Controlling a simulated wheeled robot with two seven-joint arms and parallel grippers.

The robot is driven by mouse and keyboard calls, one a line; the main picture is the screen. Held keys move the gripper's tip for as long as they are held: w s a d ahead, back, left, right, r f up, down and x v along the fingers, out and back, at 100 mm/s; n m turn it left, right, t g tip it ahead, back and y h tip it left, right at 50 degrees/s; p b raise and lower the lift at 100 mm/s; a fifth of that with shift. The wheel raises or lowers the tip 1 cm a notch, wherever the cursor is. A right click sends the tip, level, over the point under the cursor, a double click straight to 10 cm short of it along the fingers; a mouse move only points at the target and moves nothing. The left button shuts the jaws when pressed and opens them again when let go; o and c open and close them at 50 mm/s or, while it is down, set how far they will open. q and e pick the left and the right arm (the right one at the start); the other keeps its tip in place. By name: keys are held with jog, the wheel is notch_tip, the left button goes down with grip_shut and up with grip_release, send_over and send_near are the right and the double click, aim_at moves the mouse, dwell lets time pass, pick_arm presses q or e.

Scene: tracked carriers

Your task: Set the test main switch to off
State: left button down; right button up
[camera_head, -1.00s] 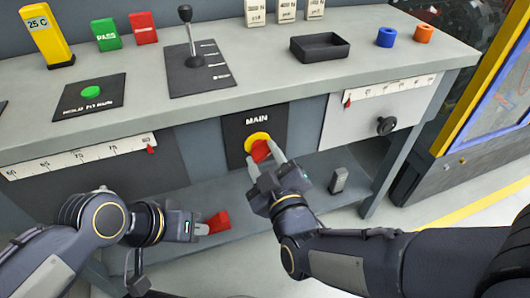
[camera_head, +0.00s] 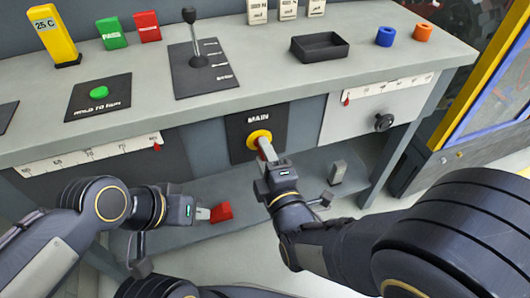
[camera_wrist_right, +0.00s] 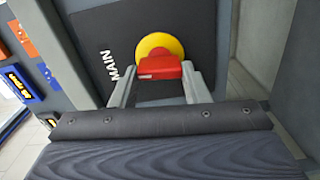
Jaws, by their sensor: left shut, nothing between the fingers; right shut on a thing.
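The main switch (camera_head: 259,136) is a yellow disc with a red handle on a black plate marked MAIN, on the bench's front. My right gripper (camera_head: 266,150) is at the switch, with its fingers shut on the red handle (camera_wrist_right: 160,67). In the right wrist view the handle lies between the two fingers, in front of the yellow disc (camera_wrist_right: 160,43), and the MAIN lettering runs steeply up the picture. In the head view the fingers mostly hide the handle. My left gripper (camera_head: 205,214) is shut and empty, low on the left.
A red block (camera_head: 221,212) lies on the lower shelf by the left gripper's tips. A grey block (camera_head: 338,172) stands on that shelf to the right. A black knob (camera_head: 384,122) and scale are right of the switch. A lever (camera_head: 193,40) and black tray (camera_head: 320,47) are on the bench top.

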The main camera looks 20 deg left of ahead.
jog(key=shift+n, duration=0.6)
jog(key=o, duration=1)
jog(key=shift+s, duration=0.1)
jog(key=p+v, duration=0.1)
jog(key=v, duration=0.6)
jog(key=shift+s+d, duration=0.25)
jog(key=shift+s, duration=0.05)
jog(key=shift+w, duration=0.1)
